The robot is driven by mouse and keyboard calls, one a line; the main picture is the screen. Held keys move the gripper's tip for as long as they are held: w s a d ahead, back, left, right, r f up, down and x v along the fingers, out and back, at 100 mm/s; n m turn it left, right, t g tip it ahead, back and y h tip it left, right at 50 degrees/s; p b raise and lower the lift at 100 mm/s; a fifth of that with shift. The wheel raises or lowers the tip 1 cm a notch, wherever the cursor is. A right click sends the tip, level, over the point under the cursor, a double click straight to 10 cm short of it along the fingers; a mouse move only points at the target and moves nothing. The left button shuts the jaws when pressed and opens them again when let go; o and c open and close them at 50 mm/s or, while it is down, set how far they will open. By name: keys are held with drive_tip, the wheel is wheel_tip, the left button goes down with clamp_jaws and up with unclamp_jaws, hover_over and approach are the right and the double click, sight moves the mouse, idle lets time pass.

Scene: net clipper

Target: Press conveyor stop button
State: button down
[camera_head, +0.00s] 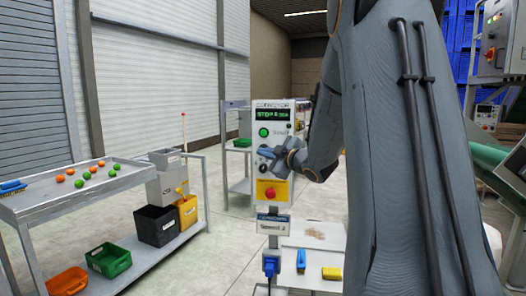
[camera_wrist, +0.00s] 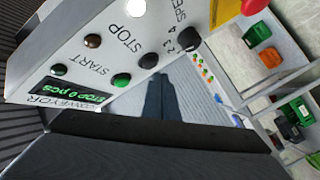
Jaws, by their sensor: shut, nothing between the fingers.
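The conveyor control box (camera_head: 284,128) stands upright in the middle of the head view. Its green display reads STOP and a piece count. In the wrist view its panel (camera_wrist: 40,45) is tilted, with a STOP label and a dark button (camera_wrist: 137,60) beside it. A green button (camera_wrist: 121,79) sits by the START label; it also shows in the head view (camera_head: 264,132). My gripper (camera_head: 261,153) is shut and empty in front of the panel, below the green button, hiding part of it. In the wrist view my gripper (camera_wrist: 168,72) is dark; contact cannot be told.
A red stop knob (camera_head: 270,192) on a yellow block sits lower on the box. A black dial (camera_wrist: 188,38) is by SPEED. A cart (camera_head: 60,207) with orange and green balls stands left, with bins below. A small table (camera_head: 313,240) holds blue and yellow items.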

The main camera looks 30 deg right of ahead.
drive_tip(key=shift+s, duration=0.1)
drive_tip(key=shift+s+a, duration=1.65)
drive_tip(key=shift+s, duration=0.25)
drive_tip(key=shift+f, duration=0.1)
drive_tip(key=s+a+f+m+g+h, duration=0.2)
drive_tip(key=s+a+f+m+g, duration=0.25)
drive_tip(key=f, duration=0.45)
drive_tip(key=s+a+f+m+g+h, duration=0.1)
drive_tip(key=s+a+f+m+g, duration=0.35)
drive_tip(key=f, duration=0.45)
drive_tip(key=s+a+f+g, duration=0.2)
drive_tip(key=s+a, duration=0.1)
drive_tip(key=s, duration=0.4)
drive_tip(key=s+a+f+m+g, duration=0.1)
drive_tip(key=s+a+f+g, duration=0.1)
drive_tip(key=s, duration=0.5)
drive_tip(key=s+a+f+m+g+y, duration=0.1)
drive_tip(key=s+a+f+g, duration=0.1)
drive_tip(key=s+a, duration=0.4)
drive_tip(key=shift+s+f+g, duration=0.4)
drive_tip(key=shift+s+f, duration=0.3)
drive_tip(key=shift+d, duration=0.1)
